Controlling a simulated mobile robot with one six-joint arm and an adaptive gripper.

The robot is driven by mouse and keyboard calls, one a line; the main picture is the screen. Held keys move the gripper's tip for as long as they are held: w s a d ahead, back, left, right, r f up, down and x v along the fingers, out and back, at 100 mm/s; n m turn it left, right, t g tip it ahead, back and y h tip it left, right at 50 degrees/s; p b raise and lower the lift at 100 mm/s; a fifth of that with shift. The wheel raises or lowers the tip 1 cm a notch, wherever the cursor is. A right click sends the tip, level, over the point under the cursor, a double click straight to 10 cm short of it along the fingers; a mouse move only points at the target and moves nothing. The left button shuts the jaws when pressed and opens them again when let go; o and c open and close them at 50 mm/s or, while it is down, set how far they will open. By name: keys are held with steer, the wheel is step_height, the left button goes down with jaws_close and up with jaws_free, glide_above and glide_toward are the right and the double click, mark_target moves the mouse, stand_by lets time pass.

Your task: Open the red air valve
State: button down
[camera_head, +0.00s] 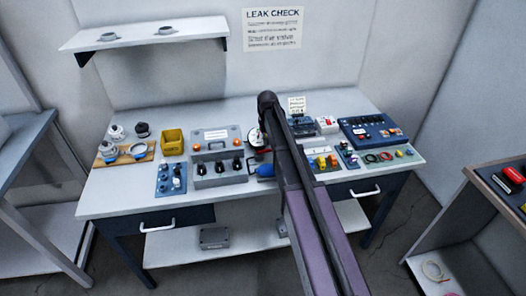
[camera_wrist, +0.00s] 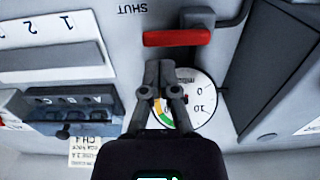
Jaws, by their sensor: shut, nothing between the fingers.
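In the head view the gauge (camera_head: 256,138) shows beside my arm, which hides my gripper.
The workbench (camera_head: 120,200) is crowded: a yellow bin (camera_head: 172,142), a grey connector box (camera_head: 216,157), a blue-topped device (camera_head: 371,133) and small parts. A LEAK CHECK sign (camera_head: 272,28) hangs on the wall. A shelf (camera_head: 145,36) is at upper left.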

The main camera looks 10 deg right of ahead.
mark_target(262, 153)
steer(key=shift+f+b, duration=0.35)
steer(key=shift+f, duration=0.05)
steer(key=shift+s+d, duration=0.25)
steer(key=shift+s, duration=0.8)
stand_by(1.1)
steer(key=shift+s+a, duration=0.3)
steer(key=shift+s, duration=0.55)
stand_by(0.9)
steer(key=shift+s+a, duration=0.55)
steer(key=shift+s, duration=0.2)
stand_by(1.0)
steer(key=shift+s+a, duration=0.2)
steer(key=shift+a, duration=0.3)
steer(key=shift+s+a, duration=0.2)
steer(key=shift+a, duration=0.25)
stand_by(1.0)
